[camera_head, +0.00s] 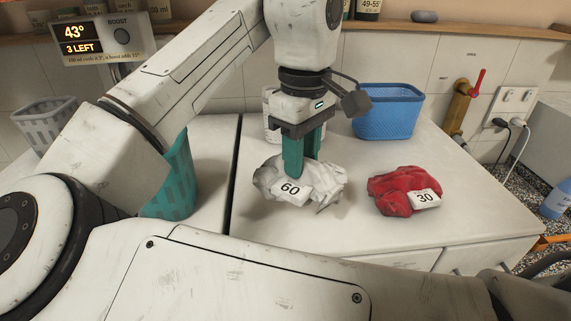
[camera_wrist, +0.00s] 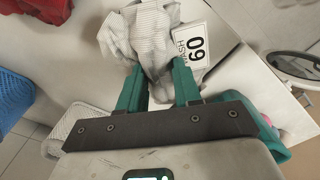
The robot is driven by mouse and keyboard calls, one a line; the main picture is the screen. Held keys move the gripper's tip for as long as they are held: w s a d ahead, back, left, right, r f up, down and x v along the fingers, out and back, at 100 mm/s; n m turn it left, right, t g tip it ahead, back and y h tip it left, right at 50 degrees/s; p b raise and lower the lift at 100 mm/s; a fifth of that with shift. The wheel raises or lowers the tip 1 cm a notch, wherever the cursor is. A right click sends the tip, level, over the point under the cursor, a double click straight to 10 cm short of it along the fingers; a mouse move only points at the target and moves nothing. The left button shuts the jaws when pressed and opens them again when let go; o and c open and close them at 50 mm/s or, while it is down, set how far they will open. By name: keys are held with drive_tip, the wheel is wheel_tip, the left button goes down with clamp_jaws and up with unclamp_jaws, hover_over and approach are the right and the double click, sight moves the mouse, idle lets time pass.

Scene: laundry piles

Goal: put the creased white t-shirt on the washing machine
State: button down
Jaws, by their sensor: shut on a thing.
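The creased white t-shirt (camera_head: 327,181) is a crumpled heap with a "60" tag, on or just above the right-hand white top (camera_head: 440,160). I cannot tell whether it touches. In the wrist view the shirt (camera_wrist: 122,32) shows fine grey stripes and a "WASH 60" tag. My gripper (camera_head: 298,170), with teal fingers, points down and is shut on the shirt. Its fingers also show in the wrist view (camera_wrist: 160,85), with cloth between and beyond their tips. A round, dark-glassed door (camera_wrist: 297,67), apparently the washing machine's, shows at the right of the wrist view.
A red garment (camera_head: 388,190) tagged "30" lies right of the shirt. A blue basket (camera_head: 385,112) and a white container (camera_head: 270,125) stand behind. A teal basket (camera_head: 180,180) and grey basket (camera_head: 45,125) are left. The left white top (camera_head: 215,155) is bare near the dark gap.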

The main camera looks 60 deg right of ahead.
drive_tip(key=shift+w+d+f, duration=0.2)
drive_tip(key=shift+d+f, duration=0.15)
drive_tip(key=shift+f, duration=0.1)
drive_tip(key=shift+w+d+f, duration=0.2)
drive_tip(key=shift+d+f, duration=0.1)
drive_tip(key=shift+f, duration=0.15)
drive_tip(key=shift+w+d+f+p, duration=0.1)
drive_tip(key=shift+f+p, duration=0.25)
drive_tip(key=shift+f, duration=0.6)
drive_tip(key=shift+w+d+f+p, duration=0.1)
drive_tip(key=shift+f+p, duration=0.25)
drive_tip(key=shift+f, duration=0.55)
drive_tip(key=shift+f, duration=0.1)
drive_tip(key=c, duration=0.8)
unclamp_jaws()
wheel_tip(320, 180, up, 12)
drive_tip(key=shift+r+b, duration=0.15)
drive_tip(key=shift+b, duration=0.8)
